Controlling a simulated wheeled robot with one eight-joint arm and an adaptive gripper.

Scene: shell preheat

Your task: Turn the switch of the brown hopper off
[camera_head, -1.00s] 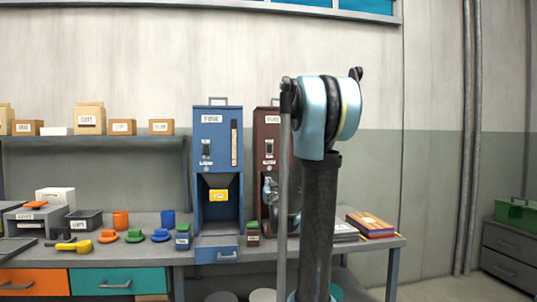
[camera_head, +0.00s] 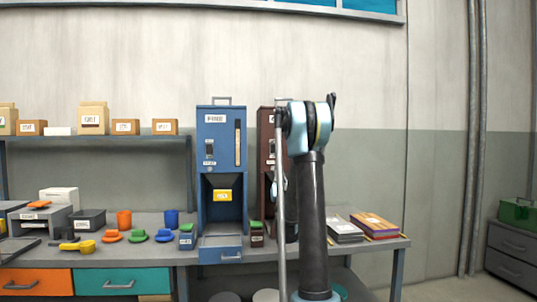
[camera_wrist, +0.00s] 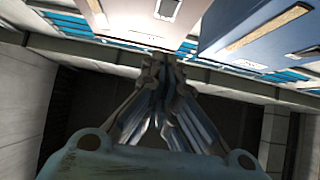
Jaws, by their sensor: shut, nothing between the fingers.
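The brown hopper (camera_head: 265,140) stands on the workbench, right of the blue hopper (camera_head: 219,140). My arm covers much of it in the head view. Its switch plate (camera_head: 271,148) shows narrowly beside my arm; the switch position is too small to tell. In the wrist view the brown hopper's front (camera_wrist: 130,22) is at the top, with a pale switch plate (camera_wrist: 167,9) at the picture's edge. My gripper (camera_wrist: 158,62) is shut and empty, its fingertips appearing below the hopper's front in the wrist view. I cannot tell whether they touch it. In the head view my arm mostly hides my gripper.
Small lidded containers (camera_head: 257,234) stand at the hoppers' feet. Books (camera_head: 372,226) lie to the right. Cups and coloured pieces (camera_head: 124,220) occupy the bench's left.

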